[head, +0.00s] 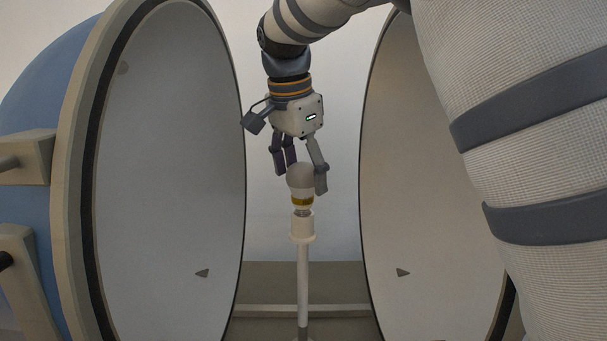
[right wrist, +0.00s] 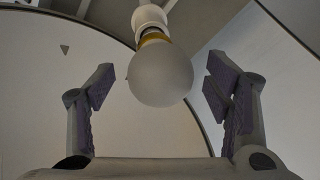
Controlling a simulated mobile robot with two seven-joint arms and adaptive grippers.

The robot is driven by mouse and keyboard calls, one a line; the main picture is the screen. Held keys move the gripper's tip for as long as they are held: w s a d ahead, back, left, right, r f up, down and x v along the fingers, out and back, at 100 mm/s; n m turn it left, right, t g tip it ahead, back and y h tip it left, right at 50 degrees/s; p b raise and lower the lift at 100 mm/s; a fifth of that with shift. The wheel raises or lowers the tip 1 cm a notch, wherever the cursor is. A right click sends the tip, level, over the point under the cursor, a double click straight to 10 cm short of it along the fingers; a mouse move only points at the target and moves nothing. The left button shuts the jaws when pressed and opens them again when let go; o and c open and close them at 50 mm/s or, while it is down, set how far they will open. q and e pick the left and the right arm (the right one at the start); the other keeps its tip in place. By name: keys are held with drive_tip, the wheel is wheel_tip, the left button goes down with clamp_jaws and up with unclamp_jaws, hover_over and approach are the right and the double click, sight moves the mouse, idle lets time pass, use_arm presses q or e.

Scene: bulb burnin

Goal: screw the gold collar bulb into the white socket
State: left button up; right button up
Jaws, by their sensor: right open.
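The gold collar bulb (head: 301,180) has a frosted globe and a gold band, and it stands upright at the top of the white socket (head: 302,227). Part of its metal base shows between the band and the socket rim. My right gripper (head: 301,180) is above the bulb with its fingers pointing down. In the right wrist view the bulb (right wrist: 161,72) is between the spread fingers (right wrist: 161,100), with gaps on both sides. The white socket (right wrist: 150,17) shows behind it there. My left gripper is not in view.
The socket sits on a thin white post (head: 303,285). Two large round shells, a left one (head: 170,180) and a right one (head: 425,200), stand open on either side. The gap between them is narrow, and my right arm reaches in from above.

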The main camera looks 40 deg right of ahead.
drive_tip(key=shift+w+d+f, duration=0.1)
drive_tip(key=shift+d+f, duration=0.1)
drive_tip(key=shift+f, duration=0.5)
drive_tip(key=shift+c, duration=0.2)
